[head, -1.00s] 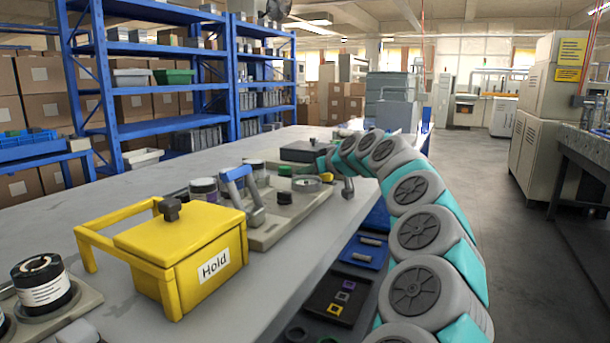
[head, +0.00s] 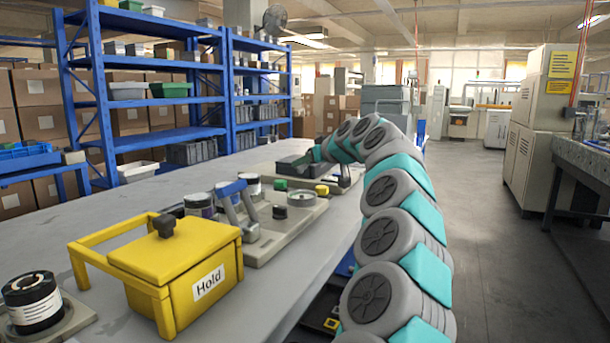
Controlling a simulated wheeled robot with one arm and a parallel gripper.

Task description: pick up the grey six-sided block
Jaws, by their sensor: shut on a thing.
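My gripper (head: 304,160) is small and far off at the end of my arm. It is over the dark flat box (head: 288,166) on the far part of the bench. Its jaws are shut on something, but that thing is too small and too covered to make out. I cannot pick out the grey six-sided block for certain. I cannot tell whether the gripper touches the dark box.
A yellow box marked Hold (head: 180,277) stands near on the grey bench (head: 120,208). Behind it is a plate (head: 270,249) with a blue-handled clamp (head: 236,205), jars and a yellow piece (head: 321,190). Floor (head: 480,240) to the right is clear.

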